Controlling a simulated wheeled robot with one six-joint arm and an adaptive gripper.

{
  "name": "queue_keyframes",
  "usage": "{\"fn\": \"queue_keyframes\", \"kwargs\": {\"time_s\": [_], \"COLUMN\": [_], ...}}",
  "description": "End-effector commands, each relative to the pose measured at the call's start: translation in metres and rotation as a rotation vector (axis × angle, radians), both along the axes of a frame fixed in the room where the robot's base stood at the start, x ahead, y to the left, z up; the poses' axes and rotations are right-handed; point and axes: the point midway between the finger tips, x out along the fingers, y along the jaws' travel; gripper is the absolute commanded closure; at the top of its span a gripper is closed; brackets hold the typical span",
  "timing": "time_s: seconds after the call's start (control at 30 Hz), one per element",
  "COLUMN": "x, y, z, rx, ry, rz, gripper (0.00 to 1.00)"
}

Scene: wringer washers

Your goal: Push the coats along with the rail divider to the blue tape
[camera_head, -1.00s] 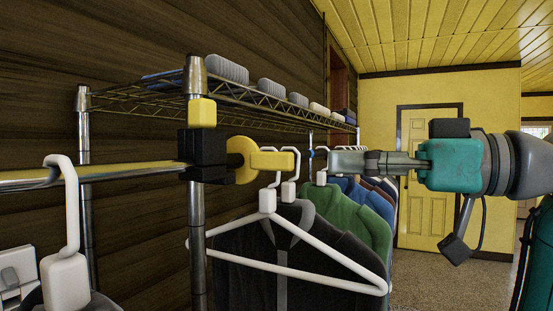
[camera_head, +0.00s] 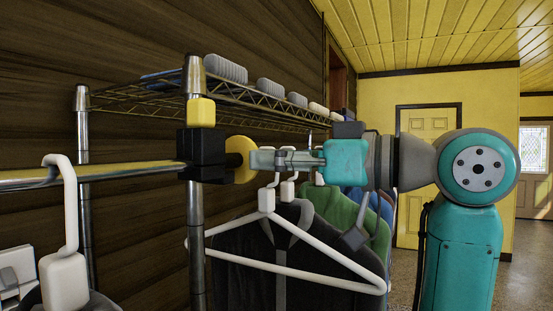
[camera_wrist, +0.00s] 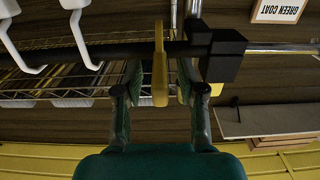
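The yellow rail divider (camera_head: 243,160) is a round disc on the rail, just right of a black block (camera_head: 208,155). My gripper (camera_head: 257,159) is level with it, its fingertips at the disc's right side. In the wrist view the gripper (camera_wrist: 160,90) is open, with yellow divider (camera_wrist: 160,62) between its spread fingers; a gap shows on the left, and contact on the right is unclear. Coats hang beyond on white hangers: dark ones (camera_head: 250,260) nearest, then a green coat (camera_head: 320,205) and blue ones (camera_head: 385,208), partly behind my arm. I cannot make out the blue tape.
A chrome post (camera_head: 196,250) stands by the black block. Another white hanger (camera_head: 66,270) hangs at left. A GREEN COAT sign (camera_wrist: 280,11) appears upside down in the wrist view.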

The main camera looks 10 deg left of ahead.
Motion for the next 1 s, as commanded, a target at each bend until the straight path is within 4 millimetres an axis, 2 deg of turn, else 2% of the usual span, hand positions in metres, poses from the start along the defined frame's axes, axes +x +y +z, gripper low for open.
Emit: {"fn": "queue_keyframes", "kwargs": {"time_s": [0.07,0.2,0.23,0.53,0.67,0.87,1.0], "x": [0.000,0.000,0.000,0.001,0.010,0.046,0.086], "y": [0.000,0.000,0.000,-0.001,-0.004,-0.017,-0.032], "z": [0.000,0.000,0.000,0.000,0.000,0.000,0.000], "rx": [0.000,0.000,0.000,0.000,0.000,0.001,0.001], "ry": [0.000,0.000,0.000,0.000,0.002,0.005,0.006], "rz": [0.000,0.000,0.000,0.000,0.000,-0.002,-0.003], "gripper": [0.60,0.95,1.00,1.00,1.00,1.00,1.00]}}
